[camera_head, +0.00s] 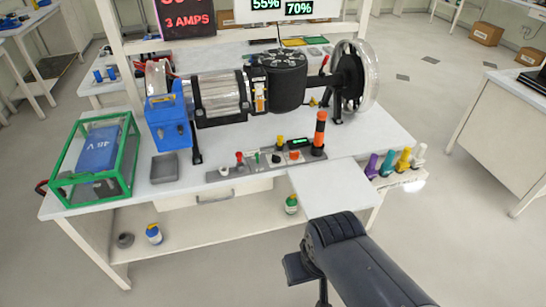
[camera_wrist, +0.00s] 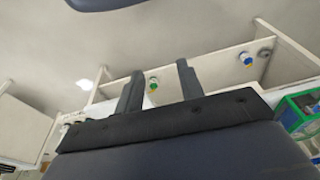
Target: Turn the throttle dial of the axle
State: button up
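The axle rig (camera_head: 275,85) stands on the white workbench (camera_head: 235,150), with a dark drum in the middle and a wheel (camera_head: 357,80) at its right end. In front of it lies a grey control strip (camera_head: 262,164) with several small coloured knobs and a small green-lit display (camera_head: 300,142). I cannot tell which knob is the throttle dial. In the wrist view, my gripper (camera_wrist: 158,70) has its two dark fingers apart with nothing between them. It is clear of the control strip; my arm is at the front of the bench in the head view.
A green-framed case (camera_head: 128,175) holds a blue battery at the bench's left. An orange-black upright handle (camera_head: 319,132) stands at the strip's right end. Coloured handles (camera_head: 388,163) line the right edge. Small bottles (camera_head: 154,234) stand on the lower shelf. Floor in front is open.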

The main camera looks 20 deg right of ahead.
aim_at(275, 159)
jog(key=i+j+z, duration=0.3)
jog(key=i, duration=0.15)
jog(key=i+j+z, duration=0.3)
jog(key=i+l, duration=0.05)
jog(key=i, duration=0.05)
